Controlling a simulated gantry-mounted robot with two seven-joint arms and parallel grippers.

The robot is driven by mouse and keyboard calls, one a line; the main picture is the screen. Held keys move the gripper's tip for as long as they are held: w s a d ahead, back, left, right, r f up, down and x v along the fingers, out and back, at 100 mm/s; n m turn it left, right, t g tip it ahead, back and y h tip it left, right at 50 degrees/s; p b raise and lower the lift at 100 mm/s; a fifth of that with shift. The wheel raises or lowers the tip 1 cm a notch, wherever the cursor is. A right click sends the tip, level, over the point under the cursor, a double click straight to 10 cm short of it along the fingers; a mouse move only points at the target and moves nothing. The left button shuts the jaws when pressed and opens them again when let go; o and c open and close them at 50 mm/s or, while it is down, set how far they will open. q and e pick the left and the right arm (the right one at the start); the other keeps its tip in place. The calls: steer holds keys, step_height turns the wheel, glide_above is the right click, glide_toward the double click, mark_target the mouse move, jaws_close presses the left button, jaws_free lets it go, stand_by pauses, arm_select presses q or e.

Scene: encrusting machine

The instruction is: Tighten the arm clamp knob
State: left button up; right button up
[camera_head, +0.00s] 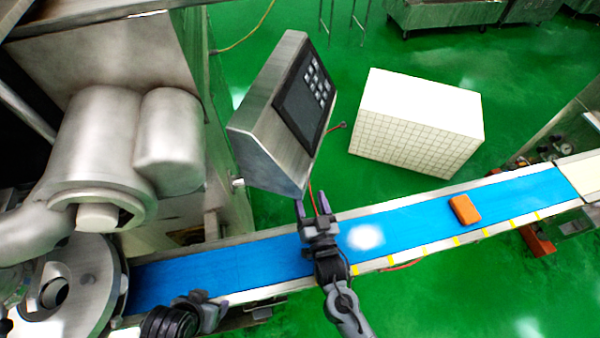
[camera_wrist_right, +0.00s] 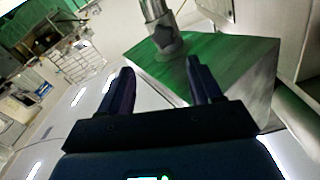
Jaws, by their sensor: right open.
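The control panel (camera_head: 283,112) is a steel box with a dark keypad face, above the blue belt. A small light knob-like part (camera_head: 237,183) shows at its lower left. In the right wrist view, a dark grey knob (camera_wrist_right: 170,42) sits at the end of a metal post against a steel box (camera_wrist_right: 235,70). It appears beyond and between my fingertips, apart from them. My right gripper (camera_head: 311,203) is open and empty over the belt, just below the panel; its fingers also show in the right wrist view (camera_wrist_right: 160,70). My left gripper (camera_head: 210,308) is low at the belt's near edge, its jaws unclear.
The blue conveyor belt (camera_head: 410,222) crosses the view and carries an orange block (camera_head: 464,210). A large steel machine (camera_head: 110,150) stands at left. A white tiled box (camera_head: 420,115) stands on the green floor behind the belt.

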arm_select(q)
steer(key=shift+w+a, duration=0.1)
steer(key=shift+a, duration=0.7)
steer(key=shift+w+d+f+b, duration=0.1)
steer(key=shift+d+f+b, duration=0.25)
steer(key=shift+f+b, duration=0.4)
arm_select(e)
steer(key=x, duration=0.7)
steer(key=a+x, duration=0.1)
steer(key=x, duration=0.2)
steer(key=shift+w+f, duration=0.1)
steer(key=shift+f, duration=0.3)
